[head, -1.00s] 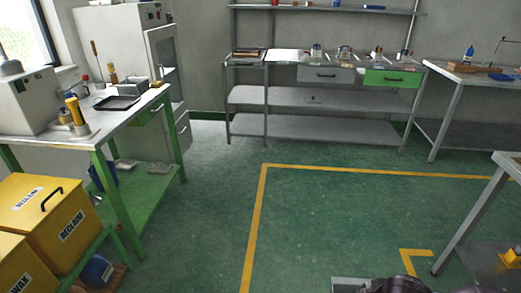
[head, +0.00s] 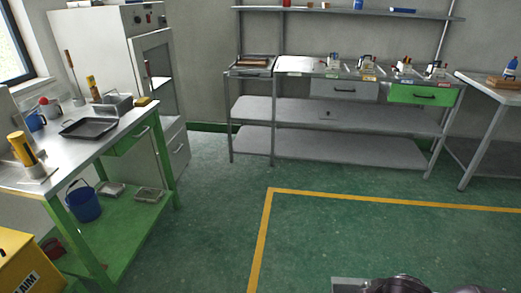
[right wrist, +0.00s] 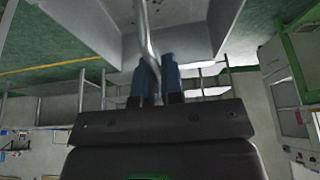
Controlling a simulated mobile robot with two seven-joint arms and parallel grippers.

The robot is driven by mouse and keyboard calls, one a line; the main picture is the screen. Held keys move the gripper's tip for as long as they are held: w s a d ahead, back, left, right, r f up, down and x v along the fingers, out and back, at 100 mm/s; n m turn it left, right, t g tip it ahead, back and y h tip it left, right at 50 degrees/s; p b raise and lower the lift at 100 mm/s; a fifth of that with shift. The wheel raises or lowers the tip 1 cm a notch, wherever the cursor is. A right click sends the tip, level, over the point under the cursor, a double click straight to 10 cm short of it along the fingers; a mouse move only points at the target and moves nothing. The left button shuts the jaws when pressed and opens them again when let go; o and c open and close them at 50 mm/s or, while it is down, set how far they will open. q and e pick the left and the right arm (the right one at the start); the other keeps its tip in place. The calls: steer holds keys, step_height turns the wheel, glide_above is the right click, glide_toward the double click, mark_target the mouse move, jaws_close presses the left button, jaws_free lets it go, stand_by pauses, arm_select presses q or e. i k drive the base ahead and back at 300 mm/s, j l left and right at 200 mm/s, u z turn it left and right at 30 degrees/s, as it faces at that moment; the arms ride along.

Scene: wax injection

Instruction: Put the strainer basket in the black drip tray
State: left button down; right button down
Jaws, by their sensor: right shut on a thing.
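The black drip tray (head: 88,129) lies flat on the metal top of the green-legged bench at the left in the head view. It looks empty. In the right wrist view my right gripper (right wrist: 157,68) has blue fingertips shut on a thin metal handle. The handle leads to a large grey, box-like body (right wrist: 95,25), which I take to be the strainer basket. It is cut off by the picture's edge, so its full shape is hidden. My left gripper is not in view.
On the left bench (head: 150,113), a grey metal box (head: 113,103) stands behind the tray, and a yellow-handled tool (head: 22,150) stands nearer. A blue bucket (head: 84,204) is on the lower shelf. A yellow bin (head: 28,270) stands at lower left. The green floor ahead is clear.

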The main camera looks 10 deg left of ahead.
mark_target(90, 131)
steer(key=i+l+u, duration=0.1)
steer(key=i+u, duration=0.25)
steer(key=i+l+u, duration=0.3)
steer(key=i, duration=0.2)
steer(key=i+l+u, duration=0.2)
steer(key=i+u, duration=0.15)
steer(key=u, duration=0.15)
steer(key=i+l+u, duration=0.35)
steer(key=u, duration=0.15)
steer(key=i+l+u, duration=0.25)
steer(key=l+u, duration=0.25)
steer(key=i+l+u, duration=0.15)
steer(key=l+u, duration=0.35)
